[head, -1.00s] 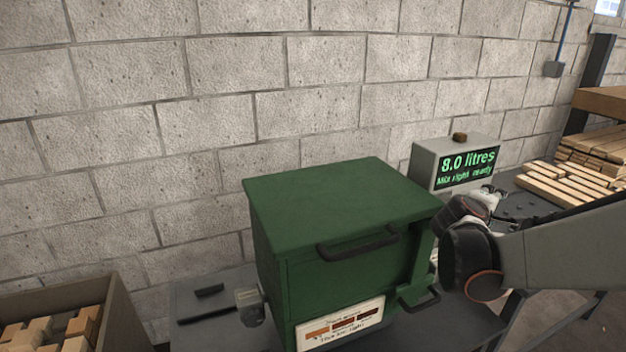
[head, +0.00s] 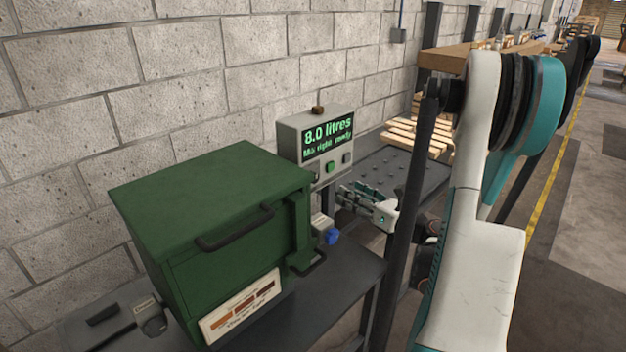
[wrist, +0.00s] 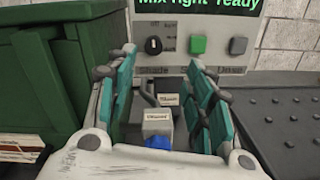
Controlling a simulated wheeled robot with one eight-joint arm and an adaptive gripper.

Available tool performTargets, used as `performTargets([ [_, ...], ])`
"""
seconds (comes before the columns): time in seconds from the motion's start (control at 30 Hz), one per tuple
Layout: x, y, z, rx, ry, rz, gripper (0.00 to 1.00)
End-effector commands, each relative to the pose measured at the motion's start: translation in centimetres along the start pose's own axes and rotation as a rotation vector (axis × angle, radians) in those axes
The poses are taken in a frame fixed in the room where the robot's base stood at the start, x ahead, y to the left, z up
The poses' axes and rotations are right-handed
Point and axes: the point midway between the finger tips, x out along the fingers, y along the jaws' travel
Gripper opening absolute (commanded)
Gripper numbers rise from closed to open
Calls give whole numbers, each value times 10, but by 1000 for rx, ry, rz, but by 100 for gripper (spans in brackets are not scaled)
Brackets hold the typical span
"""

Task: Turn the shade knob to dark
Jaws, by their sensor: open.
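A small black round knob (wrist: 153,45) with a pale pointer mark sits on the left of a grey control box's front panel in the wrist view. The label beneath it is partly hidden by my left finger and ends in "ade". The pointer looks near upright. My gripper (wrist: 152,75) is open and empty, its teal and grey fingers spread on either side, with the knob beyond them and apart from them. In the head view my gripper (head: 352,196) is in front of the grey control box (head: 292,135), whose screen reads "8.0 litres".
A green button (wrist: 198,44) and a grey button (wrist: 237,45) are right of the knob. A blue part (wrist: 157,142) with a small labelled block lies below, between the fingers. A green cabinet (head: 205,195) stands close on the left. A dark post (head: 402,215) stands right of my gripper.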

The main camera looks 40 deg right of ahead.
Motion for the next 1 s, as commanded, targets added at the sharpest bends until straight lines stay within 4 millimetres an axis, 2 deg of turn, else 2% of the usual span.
performTargets([
  [0.13,-6,3,-8,-33,19,29,48],
  [0.27,7,5,-8,-34,20,34,48],
  [0.7,90,7,-12,-32,19,34,48],
  [0.83,110,8,-12,-32,19,33,48],
  [1.0,126,8,-11,-32,18,31,48],
])
